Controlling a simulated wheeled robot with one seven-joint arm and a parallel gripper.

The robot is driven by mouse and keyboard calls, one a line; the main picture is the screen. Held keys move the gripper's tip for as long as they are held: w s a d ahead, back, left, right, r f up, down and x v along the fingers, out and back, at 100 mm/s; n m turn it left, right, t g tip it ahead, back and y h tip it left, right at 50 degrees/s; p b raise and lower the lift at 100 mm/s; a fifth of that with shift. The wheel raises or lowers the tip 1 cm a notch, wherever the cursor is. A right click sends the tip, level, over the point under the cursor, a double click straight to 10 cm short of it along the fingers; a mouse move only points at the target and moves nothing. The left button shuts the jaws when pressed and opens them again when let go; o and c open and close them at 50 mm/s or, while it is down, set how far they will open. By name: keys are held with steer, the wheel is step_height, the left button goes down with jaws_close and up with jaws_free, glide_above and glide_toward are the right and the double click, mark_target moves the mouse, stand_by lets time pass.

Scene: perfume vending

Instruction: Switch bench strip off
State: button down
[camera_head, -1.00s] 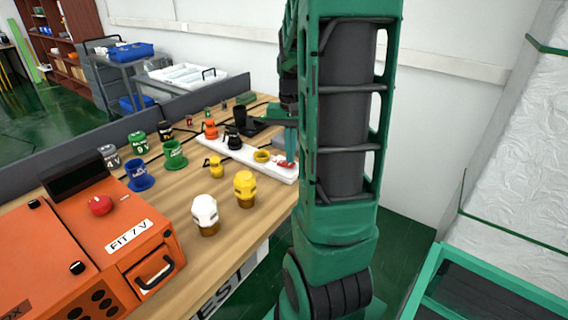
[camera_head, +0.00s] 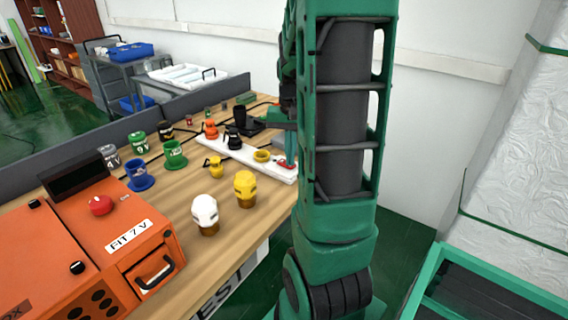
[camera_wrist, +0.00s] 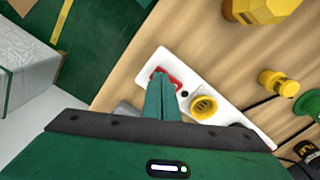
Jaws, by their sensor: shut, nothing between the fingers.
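The white bench strip (camera_head: 222,153) lies on the wooden bench, with a red switch (camera_head: 283,163) at its near right end. The wrist view shows the strip (camera_wrist: 233,117) with the red switch (camera_wrist: 172,76) at its end and a yellow round socket (camera_wrist: 203,107) beside it. My gripper (camera_head: 290,160) is shut and empty, its green fingertips over the red switch. In the wrist view the fingertips (camera_wrist: 161,80) overlap part of the switch. I cannot tell whether they touch it or which way the rocker is tilted.
Yellow plug (camera_head: 216,167), orange plug (camera_head: 211,130) and black plug (camera_head: 233,138) are at the strip. A white-topped piece (camera_head: 205,211) and a yellow one (camera_head: 245,188) stand in front. An orange tester (camera_head: 100,240) fills the bench's near left.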

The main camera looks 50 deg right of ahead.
step_height(320, 180, up, 7)
stand_by(0.8)
stand_by(0.5)
